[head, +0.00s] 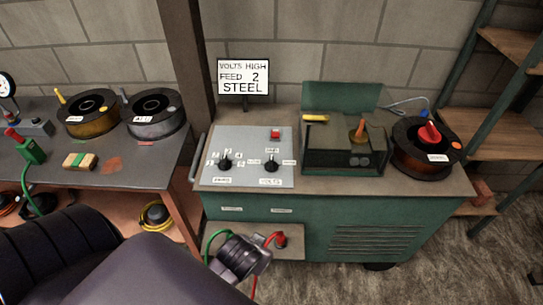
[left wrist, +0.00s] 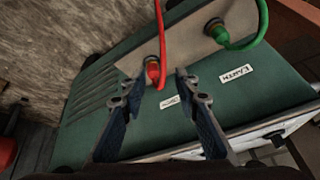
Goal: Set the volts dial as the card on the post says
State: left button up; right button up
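The card (head: 243,77) on the post reads VOLTS HIGH, FEED 2, STEEL. The volts dial (head: 271,163) is the right black knob on the pale sloped panel (head: 248,143). Its pointer seems to point up, toward the middle label; the right label is too small to read surely. The feed dial (head: 225,163) is to its left. My left gripper (head: 243,257) is low in front of the green cabinet, below the panel. In the left wrist view its fingers (left wrist: 160,82) are apart, with a red plug (left wrist: 153,72) seen beyond them. My right gripper is not in view.
A green cable (left wrist: 245,38) and a red cable (left wrist: 161,35) run close to my left gripper. A red button (head: 275,134) is above the volts dial. An open wire feeder (head: 345,147) and a spool (head: 427,147) stand right of the panel. The space above the panel is clear.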

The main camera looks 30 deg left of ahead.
pick_arm(q)
jog(key=w+a+r+n+t+y, duration=0.45)
jog(key=w+a+r, duration=0.4)
jog(key=w, duration=0.25)
jog(key=n+t+y, duration=0.1)
jog(key=n+t, duration=0.1)
send_near(271, 163)
jog(key=p+x, duration=0.1)
jog(key=x, duration=0.2)
jog(key=shift+w+a+f+m, duration=0.15)
jog(key=shift+w+a+m, duration=0.05)
jog(key=shift+a+m, duration=0.05)
jog(key=shift+w+a, duration=0.1)
jog(key=shift+w, duration=0.4)
jog(key=shift+x, duration=3.45)
jog(key=shift+f, duration=0.1)
grip_shut()
